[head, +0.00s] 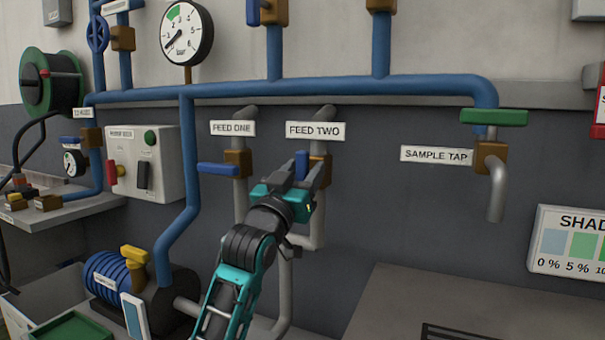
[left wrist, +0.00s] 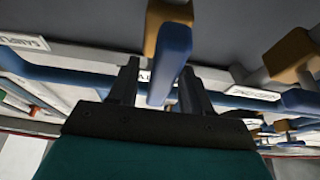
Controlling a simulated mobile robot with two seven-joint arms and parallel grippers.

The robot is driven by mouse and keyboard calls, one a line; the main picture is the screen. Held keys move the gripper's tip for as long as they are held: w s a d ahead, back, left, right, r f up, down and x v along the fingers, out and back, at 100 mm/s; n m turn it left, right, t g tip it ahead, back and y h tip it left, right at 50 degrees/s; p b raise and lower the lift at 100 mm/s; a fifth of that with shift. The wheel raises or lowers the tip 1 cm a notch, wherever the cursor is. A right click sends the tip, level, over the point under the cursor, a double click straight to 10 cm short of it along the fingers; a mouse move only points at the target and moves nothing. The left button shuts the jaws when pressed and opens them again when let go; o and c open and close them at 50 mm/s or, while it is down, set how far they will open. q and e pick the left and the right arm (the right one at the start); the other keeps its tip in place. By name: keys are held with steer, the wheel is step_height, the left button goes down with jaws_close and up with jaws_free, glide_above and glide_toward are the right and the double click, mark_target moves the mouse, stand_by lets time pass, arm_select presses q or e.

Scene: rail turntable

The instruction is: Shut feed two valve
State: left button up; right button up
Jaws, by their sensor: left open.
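The feed two valve has a brown body (head: 321,169) and a blue handle (head: 302,162), below the FEED TWO plate (head: 315,131) in the head view. My left gripper (head: 303,178) is in front of it, with its fingers partly hiding the valve. In the left wrist view the blue handle (left wrist: 168,62) reaches from the brown body (left wrist: 168,14) into the space between the open fingers of the left gripper (left wrist: 158,88). The handle is nearer the right finger there; I cannot tell whether they touch. My right gripper is not in view.
The feed one valve, with its blue handle (head: 218,168) pointing left, is close on the left. The sample tap's green handle (head: 494,117) is at the right. A blue header pipe (head: 330,87) runs above. The wall between feed two and the tap is clear.

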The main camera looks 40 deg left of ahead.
arm_select(q)
steer(key=shift+c, duration=0.5)
jaws_close()
